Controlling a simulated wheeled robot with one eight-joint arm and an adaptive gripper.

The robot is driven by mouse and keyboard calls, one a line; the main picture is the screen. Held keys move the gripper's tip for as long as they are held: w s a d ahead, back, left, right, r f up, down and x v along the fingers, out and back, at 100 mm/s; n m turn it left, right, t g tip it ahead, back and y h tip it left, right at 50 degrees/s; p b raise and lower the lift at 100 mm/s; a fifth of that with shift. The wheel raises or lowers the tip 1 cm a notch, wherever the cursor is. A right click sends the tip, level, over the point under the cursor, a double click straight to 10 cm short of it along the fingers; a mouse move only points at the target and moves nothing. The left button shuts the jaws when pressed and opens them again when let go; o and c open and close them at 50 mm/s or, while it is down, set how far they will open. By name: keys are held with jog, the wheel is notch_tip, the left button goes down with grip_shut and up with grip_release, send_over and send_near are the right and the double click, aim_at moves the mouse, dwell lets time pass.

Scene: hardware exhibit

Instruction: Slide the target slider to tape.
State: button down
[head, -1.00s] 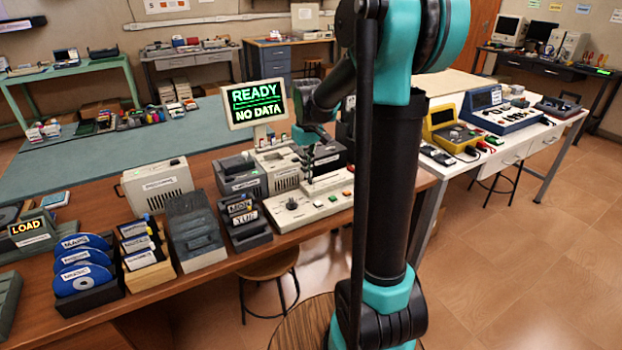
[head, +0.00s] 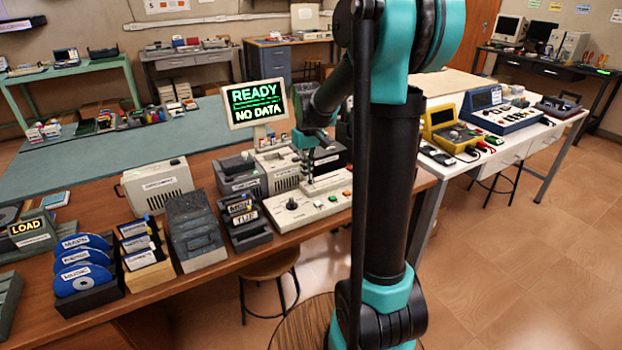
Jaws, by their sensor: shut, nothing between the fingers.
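A beige control console (head: 312,211) lies on the wooden table, with a dark round knob (head: 292,204) at its left and small coloured buttons at its right. My gripper (head: 308,178) points down at the back edge of the console, with its fingers together and nothing seen between them. The slider and its tape mark are too small or hidden behind my fingers to make out. I cannot tell whether the fingertips touch the slider.
A monitor (head: 257,104) reading "READY NO DATA" stands behind the console. Dark cartridge holders (head: 242,218), a grey box (head: 195,228) and blue discs (head: 82,280) crowd the table to the left. My own arm blocks the view right of the console.

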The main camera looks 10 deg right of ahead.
jog(key=shift+w+d+f, duration=0.1)
jog(key=shift+w+d, duration=0.1)
jog(key=shift+d, duration=0.5)
jog(key=shift+w+d+r, duration=0.1)
jog(key=shift+w+d, duration=0.15)
jog(key=shift+d, duration=0.4)
jog(key=shift+w+d+f, duration=0.1)
jog(key=shift+w+d, duration=0.1)
jog(key=shift+d, duration=0.5)
dwell(0.5)
jog(key=shift+a, duration=0.25)
dwell(0.4)
notch_tip(320, 180, up, 7)
dwell(0.8)
jog(key=s+f+m+t, duration=0.1)
jog(key=s+f+t, duration=0.1)
jog(key=s+f, duration=0.5)
jog(key=s+f+m+t, duration=0.2)
jog(key=s+f, duration=0.6)
jog(key=s, duration=0.8)
jog(key=shift+s+a+m, duration=0.3)
jog(key=shift+s+a, duration=0.05)
jog(key=shift+r, duration=0.1)
